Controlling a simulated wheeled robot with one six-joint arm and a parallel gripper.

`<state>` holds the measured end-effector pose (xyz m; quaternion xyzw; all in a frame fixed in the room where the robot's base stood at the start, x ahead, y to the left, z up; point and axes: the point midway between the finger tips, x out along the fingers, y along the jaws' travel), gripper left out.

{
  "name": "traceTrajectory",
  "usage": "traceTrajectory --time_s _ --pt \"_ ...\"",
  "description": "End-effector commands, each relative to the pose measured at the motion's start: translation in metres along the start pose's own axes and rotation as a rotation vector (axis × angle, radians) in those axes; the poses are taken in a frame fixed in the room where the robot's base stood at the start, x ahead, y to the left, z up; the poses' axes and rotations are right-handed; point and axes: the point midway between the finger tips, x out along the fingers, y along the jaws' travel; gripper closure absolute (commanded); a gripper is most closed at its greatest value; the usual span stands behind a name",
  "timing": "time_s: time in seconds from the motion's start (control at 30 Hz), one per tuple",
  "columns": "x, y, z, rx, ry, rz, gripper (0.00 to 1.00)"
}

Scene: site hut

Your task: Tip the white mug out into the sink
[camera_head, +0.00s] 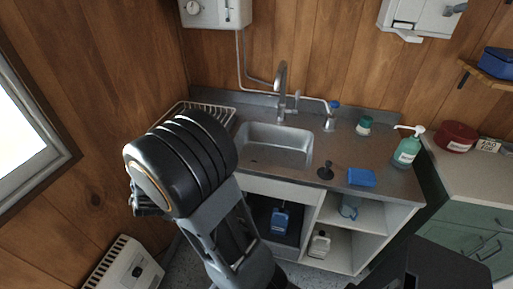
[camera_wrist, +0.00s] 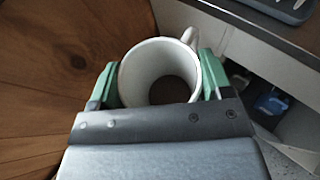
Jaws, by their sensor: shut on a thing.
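The white mug (camera_wrist: 160,58) shows in the wrist view between the green fingers of my gripper (camera_wrist: 160,85). My gripper is shut on it, one finger on each side. I look into its open mouth and see a brownish area inside; I cannot tell if that is liquid. Its handle (camera_wrist: 188,37) points up and to the right. In the head view my arm hides the mug and most of my gripper. The steel sink (camera_head: 274,146) is set in the counter, right of my arm, and its bowl looks empty. The tap (camera_head: 281,80) stands behind it.
A wire dish rack (camera_head: 205,107) stands left of the sink, partly behind my arm. A black plunger-like item (camera_head: 326,171), a blue sponge (camera_head: 361,177) and a soap bottle (camera_head: 407,150) stand to its right. A white heater (camera_head: 124,265) is at lower left.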

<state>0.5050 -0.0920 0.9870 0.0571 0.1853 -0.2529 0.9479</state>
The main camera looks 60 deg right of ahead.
Motion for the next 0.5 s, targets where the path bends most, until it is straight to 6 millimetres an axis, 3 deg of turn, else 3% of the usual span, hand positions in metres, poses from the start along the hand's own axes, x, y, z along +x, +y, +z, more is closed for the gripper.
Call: traceTrajectory --time_s 0.03,0.2,0.5 --pt "0.009 -0.022 0.002 0.023 -0.005 -0.052 0.65" --pt "0.028 -0.088 0.013 0.081 -0.010 -0.209 0.65" --pt "0.038 -0.201 0.027 0.181 -0.014 -0.464 0.65"
